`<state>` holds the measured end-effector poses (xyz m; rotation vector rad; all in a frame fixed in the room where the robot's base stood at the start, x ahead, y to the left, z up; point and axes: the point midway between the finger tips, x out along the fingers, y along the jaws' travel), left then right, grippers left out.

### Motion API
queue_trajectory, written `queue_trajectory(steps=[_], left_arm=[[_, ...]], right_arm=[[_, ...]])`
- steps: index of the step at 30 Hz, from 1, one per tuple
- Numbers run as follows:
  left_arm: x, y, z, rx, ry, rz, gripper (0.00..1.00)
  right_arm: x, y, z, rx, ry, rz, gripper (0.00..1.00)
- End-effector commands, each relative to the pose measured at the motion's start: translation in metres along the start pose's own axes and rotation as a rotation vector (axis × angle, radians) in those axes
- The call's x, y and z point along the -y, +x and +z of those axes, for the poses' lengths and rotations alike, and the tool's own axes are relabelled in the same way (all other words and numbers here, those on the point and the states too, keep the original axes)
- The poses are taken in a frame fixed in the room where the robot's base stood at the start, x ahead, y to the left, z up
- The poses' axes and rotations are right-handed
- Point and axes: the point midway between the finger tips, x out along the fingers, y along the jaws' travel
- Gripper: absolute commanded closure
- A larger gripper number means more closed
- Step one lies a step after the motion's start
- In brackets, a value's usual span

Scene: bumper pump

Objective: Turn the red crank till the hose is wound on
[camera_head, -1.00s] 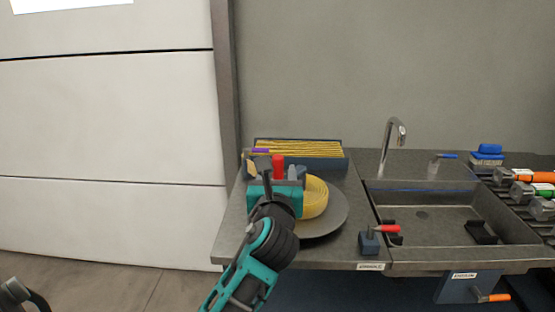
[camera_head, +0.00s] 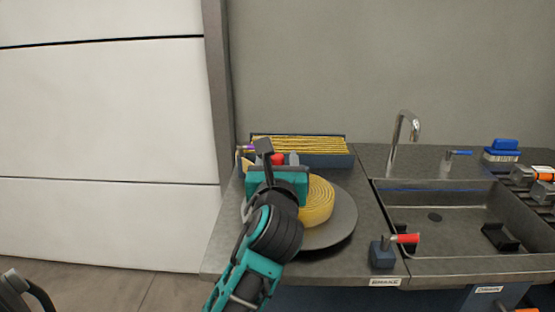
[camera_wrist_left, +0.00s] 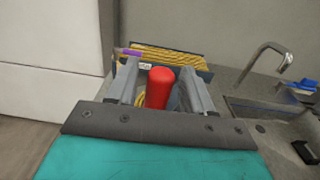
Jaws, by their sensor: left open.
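The red crank handle (camera_head: 277,159) stands up at the reel's left side, partly hidden behind my left gripper in the head view. In the left wrist view the red handle (camera_wrist_left: 159,88) is between the two grey fingers of my left gripper (camera_wrist_left: 162,84), which is open with gaps beside the handle. My left gripper (camera_head: 271,161) hides the crank's arm in the head view. The yellow hose (camera_head: 318,204) lies in a coil on the grey round disc (camera_head: 345,220).
A dark box (camera_head: 325,161) of folded yellow hose stands behind the reel. A blue block with a red lever (camera_head: 405,238), labelled BRAKE, is at the front edge. The sink (camera_head: 450,223) and tap (camera_head: 399,135) are at the right. A white wall panel is at the left.

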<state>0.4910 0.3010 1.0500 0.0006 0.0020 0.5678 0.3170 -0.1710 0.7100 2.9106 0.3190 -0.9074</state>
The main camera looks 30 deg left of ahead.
Motion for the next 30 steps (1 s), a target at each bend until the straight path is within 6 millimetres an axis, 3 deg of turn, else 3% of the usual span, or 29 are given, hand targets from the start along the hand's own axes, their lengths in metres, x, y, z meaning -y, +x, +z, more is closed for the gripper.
queue_trajectory(steps=[11, 26, 30], left_arm=[[0.0000, -0.0008, 0.0005, 0.001, -0.001, 0.000, 0.50], [0.0000, -0.0007, 0.0003, 0.001, 0.000, 0.000, 0.98], [-0.0001, -0.0007, 0.0003, 0.001, 0.000, 0.000, 1.00]], right_arm=[[0.0010, -0.0003, -0.0044, -0.009, -0.001, -0.003, 1.00], [-0.0021, 0.0007, 0.0004, 0.000, -0.002, 0.003, 1.00], [-0.0022, 0.0007, 0.0004, 0.000, -0.002, 0.003, 1.00]])
